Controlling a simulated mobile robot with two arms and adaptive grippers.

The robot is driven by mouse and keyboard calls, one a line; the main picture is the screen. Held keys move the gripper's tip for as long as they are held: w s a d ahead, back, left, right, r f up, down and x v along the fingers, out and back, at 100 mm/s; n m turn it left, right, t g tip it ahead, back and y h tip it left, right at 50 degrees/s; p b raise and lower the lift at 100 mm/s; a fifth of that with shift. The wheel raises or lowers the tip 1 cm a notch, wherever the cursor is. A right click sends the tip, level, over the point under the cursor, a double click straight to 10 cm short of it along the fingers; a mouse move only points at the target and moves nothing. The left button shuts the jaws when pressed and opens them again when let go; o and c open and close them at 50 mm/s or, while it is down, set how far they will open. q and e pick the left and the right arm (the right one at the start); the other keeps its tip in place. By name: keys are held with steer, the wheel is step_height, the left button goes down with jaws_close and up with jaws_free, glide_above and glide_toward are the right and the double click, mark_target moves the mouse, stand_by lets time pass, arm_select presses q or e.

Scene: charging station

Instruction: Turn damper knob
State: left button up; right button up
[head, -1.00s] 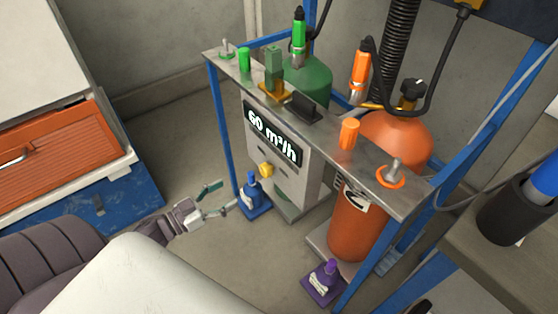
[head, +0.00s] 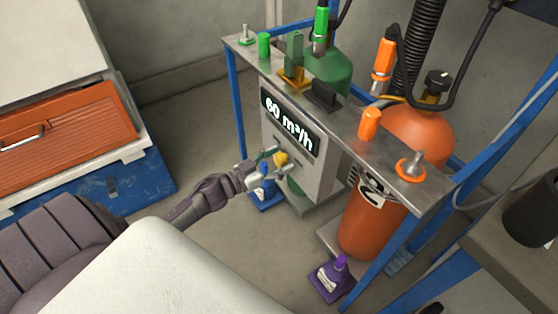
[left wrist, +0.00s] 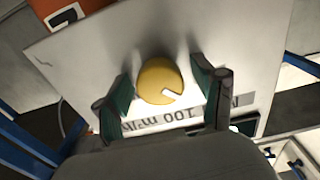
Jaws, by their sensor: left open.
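The yellow damper knob (head: 281,158) sits on the front of a pale panel box (head: 307,173), below a black display (head: 289,124) reading "60 m³/h". In the left wrist view the round knob (left wrist: 159,81) shows a white pointer mark at its lower right, above printed lettering. My left gripper (head: 271,160) is open at the knob. In the left wrist view its two green-padded fingers (left wrist: 164,92) stand on either side of the knob, with gaps showing. My right gripper is not in view.
A metal shelf (head: 340,115) on a blue frame stands over the box. A green cylinder (head: 325,72) and an orange cylinder (head: 375,217) stand behind and right. An orange drawer (head: 70,137) is at left.

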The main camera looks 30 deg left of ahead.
arm_select(q)
steer(key=shift+c, duration=0.3)
steer(key=c, duration=1.1)
steer(key=m+p, duration=0.1)
steer(key=m, duration=0.6)
steer(key=shift+m, duration=0.3)
steer(key=m, duration=0.3)
steer(key=shift+m, duration=2.1)
